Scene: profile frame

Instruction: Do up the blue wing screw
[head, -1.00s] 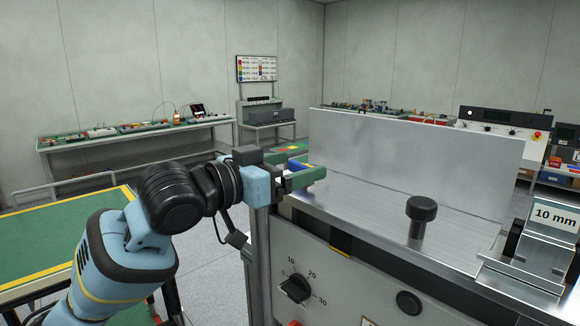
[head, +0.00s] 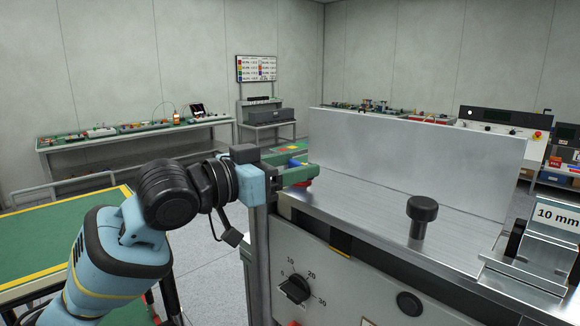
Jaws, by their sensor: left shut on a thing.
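My left gripper (head: 290,174) is at the left end of the metal machine, beside its top edge. Its wrist is turned so that one green-tipped finger hides most of what is between the jaws. A small blue part, the blue wing screw (head: 293,163), shows just at the fingertips, and the jaws are shut on it. Its shaft and seat are hidden, so I cannot tell how deep it sits. My right gripper is not in view.
A "10 mm" block (head: 553,222) is at right. A green table (head: 60,238) is at left.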

